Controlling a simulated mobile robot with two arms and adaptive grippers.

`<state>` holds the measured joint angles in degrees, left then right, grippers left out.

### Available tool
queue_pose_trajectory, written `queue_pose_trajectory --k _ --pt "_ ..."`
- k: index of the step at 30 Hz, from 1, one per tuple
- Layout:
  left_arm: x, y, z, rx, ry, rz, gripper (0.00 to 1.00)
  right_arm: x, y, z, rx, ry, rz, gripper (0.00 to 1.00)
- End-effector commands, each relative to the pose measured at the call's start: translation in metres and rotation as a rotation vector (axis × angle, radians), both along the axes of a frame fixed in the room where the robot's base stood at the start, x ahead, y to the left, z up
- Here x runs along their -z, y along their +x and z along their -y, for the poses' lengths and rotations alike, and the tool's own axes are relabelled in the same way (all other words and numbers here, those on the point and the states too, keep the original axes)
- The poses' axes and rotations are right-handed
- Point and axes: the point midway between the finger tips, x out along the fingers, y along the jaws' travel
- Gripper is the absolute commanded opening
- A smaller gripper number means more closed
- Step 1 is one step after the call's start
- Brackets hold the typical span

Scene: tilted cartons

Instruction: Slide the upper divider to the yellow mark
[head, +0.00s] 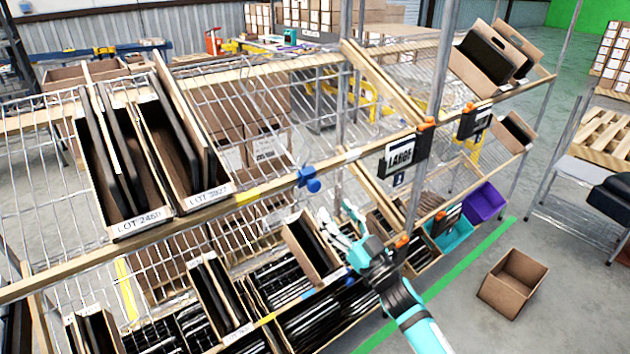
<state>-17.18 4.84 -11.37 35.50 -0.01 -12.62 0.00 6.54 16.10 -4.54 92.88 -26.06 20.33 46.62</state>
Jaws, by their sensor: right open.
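The upper shelf's front rail (275,187) carries a yellow mark (247,194). A blue knob (308,179) sits on this rail, to the right of the mark and apart from it. The knob seems to belong to the upper divider, whose panel I cannot tell apart from the wire mesh behind it. My right gripper (336,210) is open and empty, with its fingertips pointing up, a little below and right of the knob. It overlaps the lower shelf in the picture. My left gripper is not in view.
Two tilted cartons, LOT 2460 (128,226) and LOT 3027 (207,196), stand left of the yellow mark. A metal post (419,175) and a LARGE sign (401,154) are to the right. Lower cartons (312,245) lie near my right gripper. The rail between mark and knob looks clear.

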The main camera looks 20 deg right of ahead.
Motion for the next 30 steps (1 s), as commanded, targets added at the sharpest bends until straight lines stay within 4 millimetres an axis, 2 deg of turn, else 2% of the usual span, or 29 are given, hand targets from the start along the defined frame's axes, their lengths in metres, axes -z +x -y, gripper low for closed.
queue_pose_trajectory --k 1,6,12,18,26,30 --pt "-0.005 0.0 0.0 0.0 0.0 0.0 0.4 -0.008 0.011 -0.004 0.0 0.002 0.003 0.53" --pt "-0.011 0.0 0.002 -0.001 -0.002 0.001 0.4 -0.021 0.042 -0.015 0.001 0.002 0.0 0.53" --pt "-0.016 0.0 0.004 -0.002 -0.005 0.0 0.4 -0.031 0.069 -0.025 0.0 0.002 -0.001 0.53" --pt "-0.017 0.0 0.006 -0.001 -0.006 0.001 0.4 -0.035 0.079 -0.029 0.0 0.001 -0.001 0.53" --pt "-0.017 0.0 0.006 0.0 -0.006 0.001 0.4 -0.035 0.08 -0.029 0.0 0.0 -0.001 0.53" --pt "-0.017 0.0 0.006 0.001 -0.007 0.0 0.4 -0.035 0.08 -0.029 0.0 0.0 -0.001 0.36"
